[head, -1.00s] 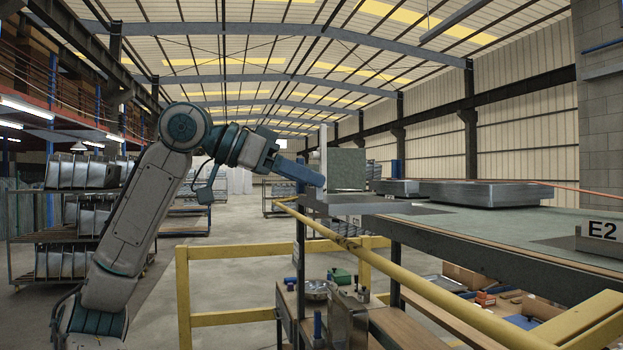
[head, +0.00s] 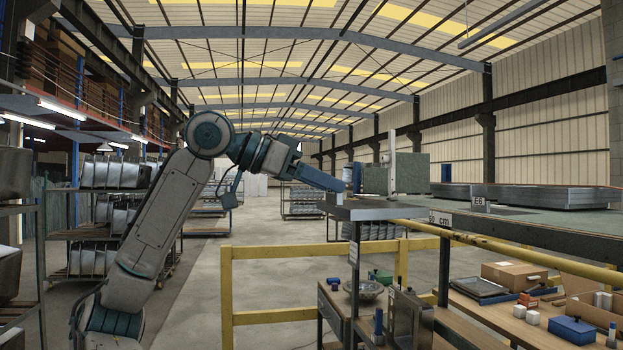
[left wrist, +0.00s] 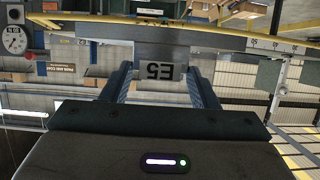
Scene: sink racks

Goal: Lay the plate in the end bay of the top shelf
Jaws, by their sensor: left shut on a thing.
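My left gripper (head: 336,190) is at the near left end of the top shelf, its fingers closed on a small grey end piece of the plate. The plate (head: 378,211) is a flat grey slab, roughly level, at the left end of the top shelf (head: 520,226). I cannot tell whether it rests on the shelf or is just above it. In the left wrist view the fingers (left wrist: 162,82) stand on both sides of a grey block marked E5 (left wrist: 163,72), with the plate (left wrist: 172,42) beyond it. My right gripper is not in view.
Flat metal slabs (head: 545,197) lie further right on the shelf near an E6 tag (head: 479,201). An upright grey-green block (head: 410,173) stands behind the plate. A yellow rail (head: 300,252) runs before the shelf, above a cluttered bench (head: 500,320).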

